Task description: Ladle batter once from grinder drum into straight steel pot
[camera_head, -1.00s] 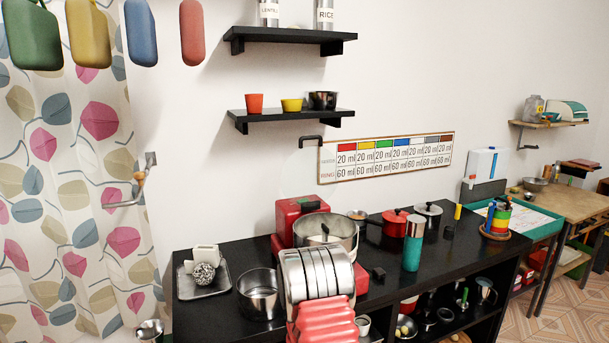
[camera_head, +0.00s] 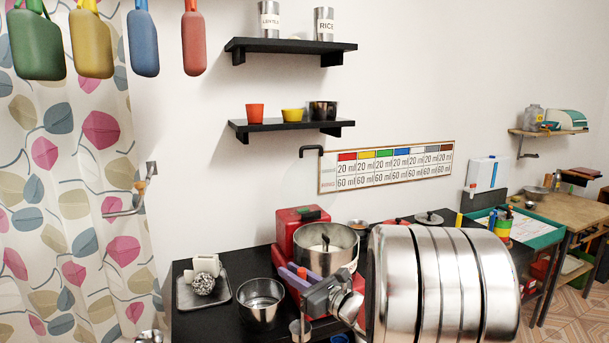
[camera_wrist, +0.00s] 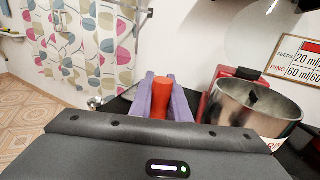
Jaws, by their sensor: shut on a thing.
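My gripper (camera_head: 297,274) is in front of the drum. In the wrist view its purple fingers are shut on an orange-red handle (camera_wrist: 161,98), which looks like the ladle's. A small steel cup (camera_head: 300,328) shows below the gripper; I cannot tell whether it is the ladle's bowl.
A tray (camera_head: 190,296) with a white block and a steel scrubber stands left of the pot. My large silver arm link hides much of the counter on the right. Wall shelves (camera_head: 290,46) and a measure chart (camera_head: 385,168) are behind. The curtain hangs at left.

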